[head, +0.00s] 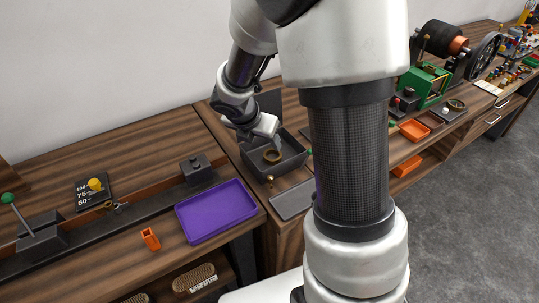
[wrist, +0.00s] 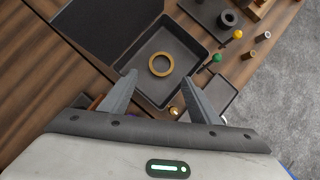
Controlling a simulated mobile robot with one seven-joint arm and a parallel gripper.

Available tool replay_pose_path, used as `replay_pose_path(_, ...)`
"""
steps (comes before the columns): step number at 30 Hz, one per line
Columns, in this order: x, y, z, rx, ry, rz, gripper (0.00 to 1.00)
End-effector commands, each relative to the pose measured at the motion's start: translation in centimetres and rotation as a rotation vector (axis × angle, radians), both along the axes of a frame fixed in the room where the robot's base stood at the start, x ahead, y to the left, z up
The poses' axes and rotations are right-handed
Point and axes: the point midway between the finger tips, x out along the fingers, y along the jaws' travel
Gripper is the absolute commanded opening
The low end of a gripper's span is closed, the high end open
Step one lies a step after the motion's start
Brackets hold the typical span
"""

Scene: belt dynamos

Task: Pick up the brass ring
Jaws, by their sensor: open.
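The brass ring (wrist: 161,53) lies flat inside a dark square tray (wrist: 121,50), near the middle of its floor. In the head view the ring (head: 272,157) shows in the same tray (head: 293,167), partly close behind my gripper's fingers. My gripper (wrist: 163,85) is open and empty, its two fingers apart. In the wrist view the fingertips reach over the tray's near side, and the ring is framed beyond and between them. The gap between fingertips and ring is hard to judge.
A green-topped knob (wrist: 216,58) and a yellow-topped knob (wrist: 238,34) stand by the tray. A small brass piece (wrist: 174,111) stands just outside its near wall. A grey flat tray (head: 294,201) and a purple tray (head: 216,211) lie nearby. The tray's walls are raised around the ring.

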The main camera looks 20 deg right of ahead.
Motion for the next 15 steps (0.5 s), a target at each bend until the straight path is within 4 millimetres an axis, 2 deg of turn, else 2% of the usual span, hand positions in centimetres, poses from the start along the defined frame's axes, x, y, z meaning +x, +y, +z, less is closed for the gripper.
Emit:
replay_pose_path(1, 0.3, -0.4, -1.4, 0.001, 0.004, -0.002, 0.56)
replay_pose_path(6, 1.4, -1.5, -3.9, 0.002, 0.001, -0.003, 0.56)
replay_pose_path(15, 2.0, -2.2, -5.4, 0.001, 0.000, -0.004, 0.56)
